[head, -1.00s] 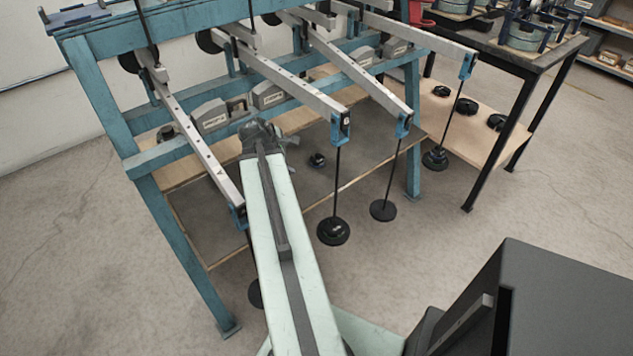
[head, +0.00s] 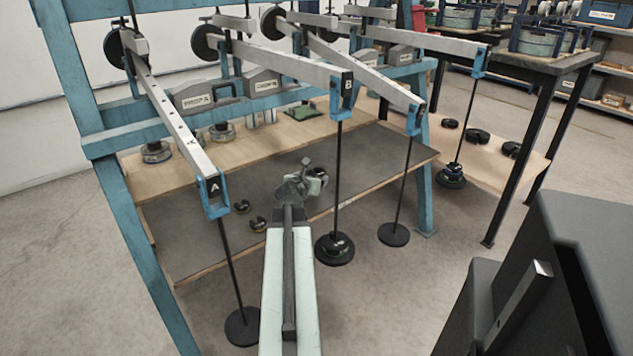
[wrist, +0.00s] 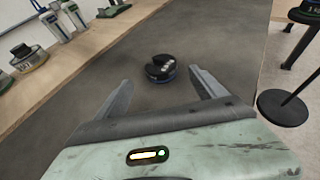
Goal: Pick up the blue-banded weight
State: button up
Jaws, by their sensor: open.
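The blue-banded weight (wrist: 161,67) is a small, dark, slotted disc with a blue band around its lower side. In the wrist view it lies flat on the grey mat, ahead of and roughly between my finger tips. My gripper (wrist: 161,80) is open and empty, with a finger to each side and no contact visible. In the head view my gripper (head: 303,181) is over the lower shelf, and it partly hides a small dark weight (head: 318,176) there.
Two small weights (head: 250,215) lie left on the grey shelf (head: 200,235). Hanging rods with discs surround my arm: A (head: 242,326), B (head: 334,248) and a third (head: 394,235). Beams cross above. A weight (wrist: 28,57) sits on the wooden strip.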

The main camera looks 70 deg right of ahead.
aim_at(315, 174)
jog(key=b+x, duration=0.2)
jog(key=x, duration=0.5)
jog(key=shift+a+r, duration=0.1)
jog(key=shift+r, duration=0.05)
jog(key=c, duration=1.7)
notch_tip(315, 174, up, 13)
jog(key=p, duration=1.3)
jog(key=shift+c, duration=0.2)
